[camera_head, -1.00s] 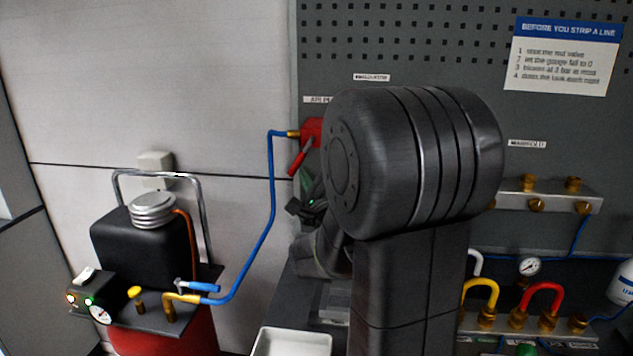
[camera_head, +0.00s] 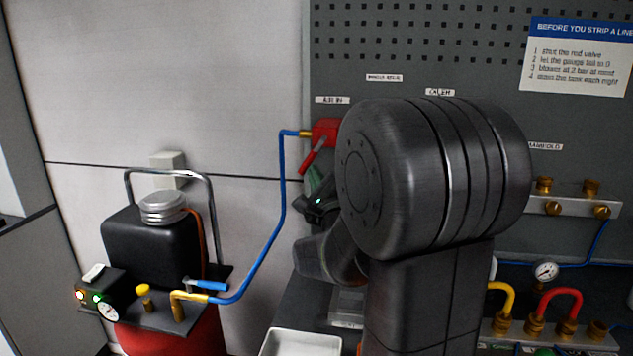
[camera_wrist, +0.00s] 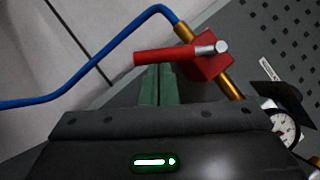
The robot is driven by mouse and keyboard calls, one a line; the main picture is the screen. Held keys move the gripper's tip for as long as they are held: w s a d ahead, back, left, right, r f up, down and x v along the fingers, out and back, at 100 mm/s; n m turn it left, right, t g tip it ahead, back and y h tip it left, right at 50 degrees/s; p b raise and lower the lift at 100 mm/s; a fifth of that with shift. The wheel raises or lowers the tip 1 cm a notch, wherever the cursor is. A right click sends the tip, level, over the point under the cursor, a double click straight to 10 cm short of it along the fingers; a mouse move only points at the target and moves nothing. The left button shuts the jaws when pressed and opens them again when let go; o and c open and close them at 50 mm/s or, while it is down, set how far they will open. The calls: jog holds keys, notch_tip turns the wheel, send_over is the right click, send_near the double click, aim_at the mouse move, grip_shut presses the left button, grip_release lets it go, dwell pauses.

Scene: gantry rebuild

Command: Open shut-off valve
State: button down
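The red shut-off valve (camera_head: 325,131) is on the grey panel under the "AIR IN" label, at the end of a blue pipe. Its red lever (camera_head: 314,154) slants down and left. In the wrist view the valve body (camera_wrist: 207,70) is at upper right and the lever (camera_wrist: 165,56) points left from its silver pivot. My gripper (camera_wrist: 158,72) has its green fingers together, with nothing seen between them. Their tips meet the lower edge of the lever in the picture; I cannot tell whether they touch. In the head view my gripper (camera_head: 316,184) is just below the lever, partly hidden by my arm.
A black and red compressor (camera_head: 150,245) with a blue-handled valve (camera_head: 207,286) stands at left. The blue pipe (camera_head: 281,190) rises to the red valve. A white tray (camera_head: 300,342) is below. Manifolds (camera_head: 575,207) and a gauge (camera_head: 546,271) are at right.

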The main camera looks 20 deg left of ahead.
jog(key=shift+a+f+b, duration=0.1)
jog(key=shift+b, duration=0.2)
jog(key=a+r+m+t+h+b, duration=0.2)
jog(key=m+t+h+b, duration=0.2)
jog(key=m+b, duration=0.5)
jog(key=s+a+r+m+t+h+b, duration=0.1)
jog(key=a+r+m+t+h+b, duration=0.1)
jog(key=m+b, duration=0.7)
jog(key=shift+s+a+r+t+h+b, duration=0.2)
jog(key=shift+a+t+h+b, duration=0.55)
jog(key=shift+t+h+b, duration=0.55)
jog(key=shift+h, duration=0.3)
jog(key=w+f+b+v, duration=0.1)
jog(key=b+v, duration=0.4)
jog(key=v, duration=0.8)
jog(key=shift+w+f, duration=0.2)
jog(key=shift+f, duration=0.2)
